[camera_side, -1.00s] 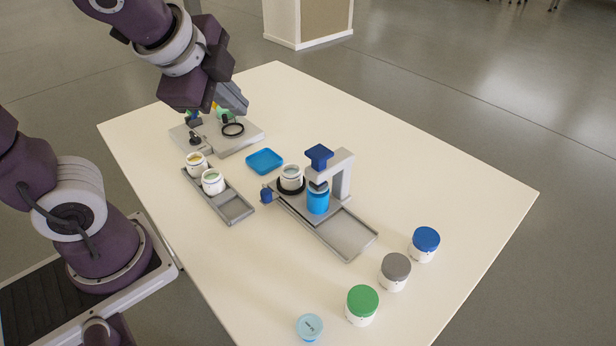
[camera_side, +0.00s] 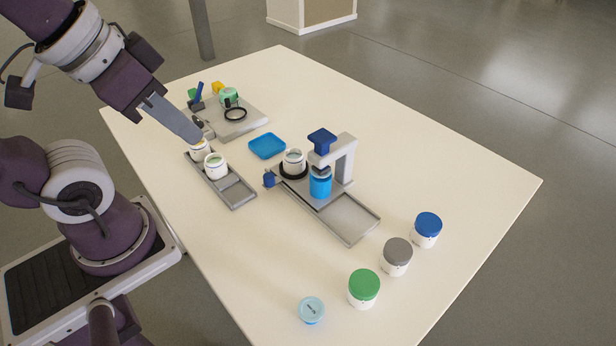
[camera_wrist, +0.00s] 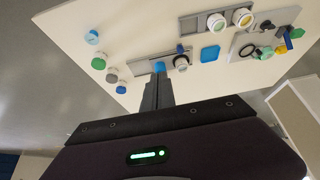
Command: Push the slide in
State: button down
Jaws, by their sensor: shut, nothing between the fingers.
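The slide (camera_side: 299,184) is a grey carriage on the long rail of the filling station. Its blue knob (camera_side: 269,179) sticks out at the left end. A white open jar (camera_side: 293,162) sits in a black ring on it. A blue cylinder (camera_side: 320,183) stands below the grey arch with a blue block (camera_side: 322,141) on top. The right part of the rail (camera_side: 350,219) is bare. My gripper (camera_side: 197,137) is shut and empty, apart from the slide, to its upper left in the side view. Its fingers (camera_wrist: 158,72) also show in the wrist view.
A grey tray (camera_side: 236,193) with two open jars lies below my fingertips in the picture. Behind are a blue dish (camera_side: 267,146) and a grey station (camera_side: 250,122) with a black ring. Several lidded jars, one green (camera_side: 364,285), stand at the front right.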

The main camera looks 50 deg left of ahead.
jog(key=c, duration=1.7)
grip_release()
jog(key=shift+w+f, duration=0.1)
jog(key=shift+w, duration=0.15)
jog(key=shift+o, duration=1)
jog(key=w+a+f+n+g, duration=0.3)
jog(key=w+f+n, duration=0.2)
jog(key=w+n, duration=0.3)
jog(key=shift+w+f, duration=0.15)
jog(key=shift+w, duration=0.1)
jog(key=n+g+h, duration=0.2)
jog(key=n+h, duration=0.2)
jog(key=n, duration=0.8)
send_near(269, 175)
jog(key=f, duration=0.2)
jog(key=shift+h, duration=0.3)
jog(key=x, duration=0.6)
jog(key=shift+d+f, duration=0.2)
jog(key=shift+d, duration=0.05)
jog(key=shift+d+f, duration=0.1)
jog(key=shift+f, duration=0.1)
grip_shut()
